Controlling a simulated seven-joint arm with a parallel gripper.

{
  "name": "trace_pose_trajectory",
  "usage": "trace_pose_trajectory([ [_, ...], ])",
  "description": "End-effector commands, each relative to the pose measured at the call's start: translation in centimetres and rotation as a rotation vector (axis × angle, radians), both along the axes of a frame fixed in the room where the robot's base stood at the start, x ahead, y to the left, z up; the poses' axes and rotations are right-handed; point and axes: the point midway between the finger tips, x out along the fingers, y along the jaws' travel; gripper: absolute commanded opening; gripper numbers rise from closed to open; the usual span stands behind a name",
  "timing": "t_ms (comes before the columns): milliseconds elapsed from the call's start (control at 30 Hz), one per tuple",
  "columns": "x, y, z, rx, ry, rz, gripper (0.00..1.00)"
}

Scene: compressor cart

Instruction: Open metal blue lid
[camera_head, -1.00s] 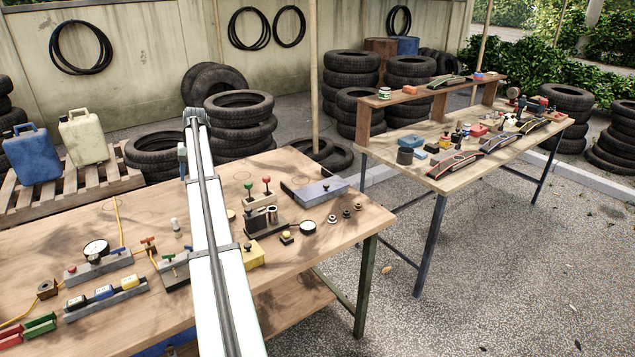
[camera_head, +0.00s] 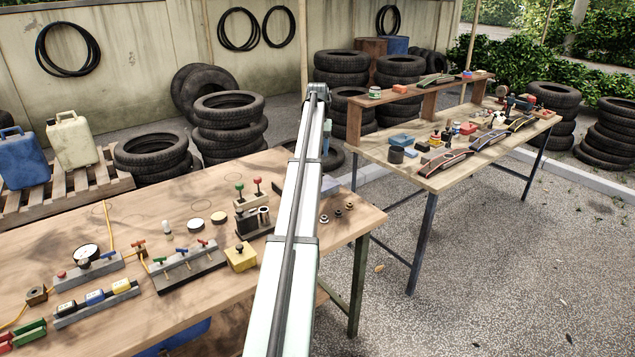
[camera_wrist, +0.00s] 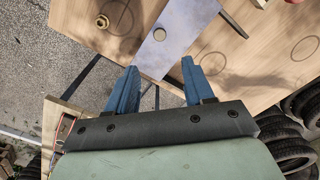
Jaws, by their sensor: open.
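The blue-grey metal lid (camera_wrist: 178,32) lies on the near wooden table, with a small round knob on it. In the wrist view it is beyond my fingertips, at the top middle. In the head view my arm covers most of it, and only its right end (camera_head: 330,184) shows beside the arm. My gripper (camera_wrist: 159,67) is open, with its two blue fingers apart. The plate's near end shows between the fingertips, and no contact is visible.
Brass nuts (camera_head: 337,215) sit right of the arm, near the table edge. A yellow block (camera_head: 240,258), a valve rack (camera_head: 188,266) and a gauge (camera_head: 87,252) stand to the left. A second table (camera_head: 450,172) with tools stands at the right, across a gap.

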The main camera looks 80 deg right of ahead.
Motion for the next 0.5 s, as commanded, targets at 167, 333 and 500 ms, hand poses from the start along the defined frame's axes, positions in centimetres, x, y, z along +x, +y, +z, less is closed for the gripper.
trace_pose_trajectory([
  [167,-0.1,0.1,-1.5,0.001,0.001,-0.002,0.52],
  [333,-0.1,0.1,-4.3,0.002,0.000,-0.001,0.52],
  [500,-0.1,0.1,-7.3,0.002,0.000,0.000,0.52],
])
